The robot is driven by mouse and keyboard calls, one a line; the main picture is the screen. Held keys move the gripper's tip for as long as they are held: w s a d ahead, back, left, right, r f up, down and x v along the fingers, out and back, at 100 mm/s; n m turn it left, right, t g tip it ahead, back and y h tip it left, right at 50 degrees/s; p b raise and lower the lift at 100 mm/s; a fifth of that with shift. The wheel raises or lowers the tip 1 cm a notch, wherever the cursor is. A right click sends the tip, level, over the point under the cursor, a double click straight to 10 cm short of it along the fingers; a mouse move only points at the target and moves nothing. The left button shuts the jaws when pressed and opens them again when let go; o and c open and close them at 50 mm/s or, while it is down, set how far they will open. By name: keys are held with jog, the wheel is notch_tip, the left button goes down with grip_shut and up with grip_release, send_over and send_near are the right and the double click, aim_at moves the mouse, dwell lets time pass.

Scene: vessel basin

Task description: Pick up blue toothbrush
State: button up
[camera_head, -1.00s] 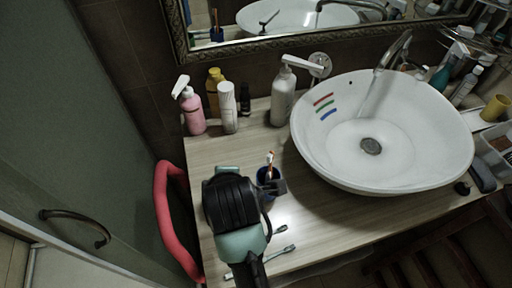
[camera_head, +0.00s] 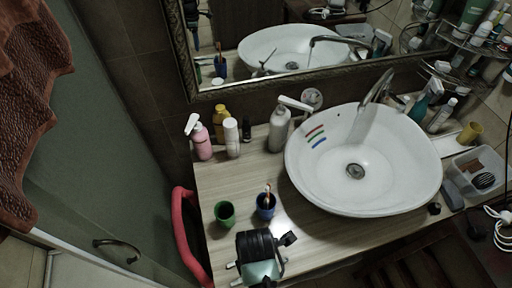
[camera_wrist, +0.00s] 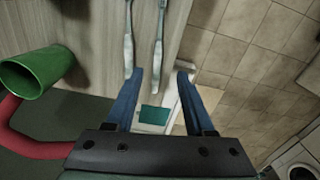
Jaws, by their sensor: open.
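Two slim toothbrushes lie on the counter in the wrist view, a left one (camera_wrist: 128,45) and a right one (camera_wrist: 159,42). Both look pale grey-blue in this light, so I cannot tell which is the blue one. My gripper (camera_wrist: 160,72) is open, its blue fingers pointing at the handle ends. The right brush's handle end lies between the fingertips in the picture, the left one's near the left fingertip. Nothing is gripped. In the head view my wrist mostly covers the brushes. Another toothbrush (camera_head: 267,188) stands in a blue cup (camera_head: 265,208).
A green cup (camera_head: 224,214) stands left of the blue cup and shows in the wrist view (camera_wrist: 38,72). The white basin (camera_head: 340,200) fills the counter's right. Bottles, including a pink pump bottle (camera_head: 203,143), stand along the wall. A red rail (camera_head: 183,230) edges the left side.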

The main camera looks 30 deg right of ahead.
jog(key=shift+w+d+f+p, duration=0.1)
jog(key=shift+f+p, duration=0.15)
jog(key=shift+f, duration=1.45)
jog(key=shift+w+d+f+p, duration=0.1)
jog(key=shift+f+p, duration=0.15)
jog(key=shift+f, duration=1.4)
grip_shut()
